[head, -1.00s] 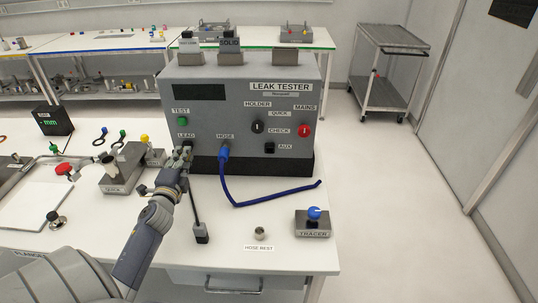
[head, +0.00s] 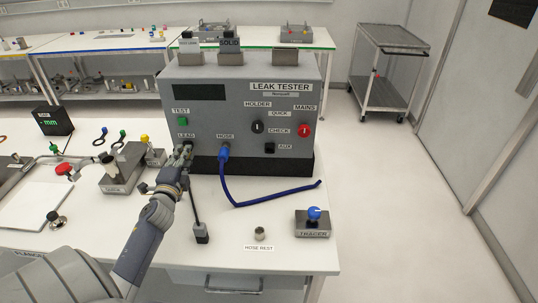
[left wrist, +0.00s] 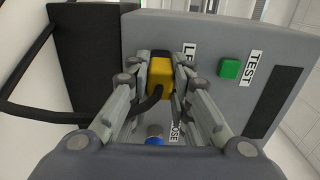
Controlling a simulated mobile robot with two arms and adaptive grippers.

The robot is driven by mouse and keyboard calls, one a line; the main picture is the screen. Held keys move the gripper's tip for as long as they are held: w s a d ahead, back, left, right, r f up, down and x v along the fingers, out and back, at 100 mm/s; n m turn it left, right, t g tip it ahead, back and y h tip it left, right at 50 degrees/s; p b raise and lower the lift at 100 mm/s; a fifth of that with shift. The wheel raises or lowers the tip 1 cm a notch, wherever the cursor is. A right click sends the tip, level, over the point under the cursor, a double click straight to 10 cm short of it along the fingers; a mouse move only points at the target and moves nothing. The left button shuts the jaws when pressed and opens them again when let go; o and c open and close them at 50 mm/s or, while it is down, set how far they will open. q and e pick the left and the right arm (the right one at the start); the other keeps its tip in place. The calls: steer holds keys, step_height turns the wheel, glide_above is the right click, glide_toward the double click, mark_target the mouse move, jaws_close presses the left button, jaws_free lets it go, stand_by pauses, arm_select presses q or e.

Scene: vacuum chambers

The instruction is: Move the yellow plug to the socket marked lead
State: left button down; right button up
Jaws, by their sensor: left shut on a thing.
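My left gripper (head: 183,152) is at the front of the grey leak tester (head: 215,105), just below the LEAD label (head: 186,135). In the left wrist view the gripper (left wrist: 161,68) is shut on the yellow plug (left wrist: 160,77), with a finger on each side. The plug is close against the tester's face beside the partly covered LEAD label (left wrist: 188,52). A black cable curves from the plug towards me. The lead socket is hidden, so I cannot tell whether the plug is seated in it. My right gripper is not in view.
A blue plug (head: 224,153) with a blue hose sits at the HOSE label, close right of my gripper. A green TEST button (head: 182,121) is above. A black block (head: 201,232) stands on the white table in front. The table around the hose rest (head: 260,233) is mostly clear.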

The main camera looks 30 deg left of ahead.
arm_select(q)
steer(key=shift+w+r, duration=0.1)
steer(key=c, duration=1.4)
jaws_free()
steer(key=shift+a, duration=0.1)
steer(key=shift+o, duration=0.2)
steer(key=shift+w, duration=0.15)
steer(key=p+v, duration=0.1)
steer(key=v, duration=0.6)
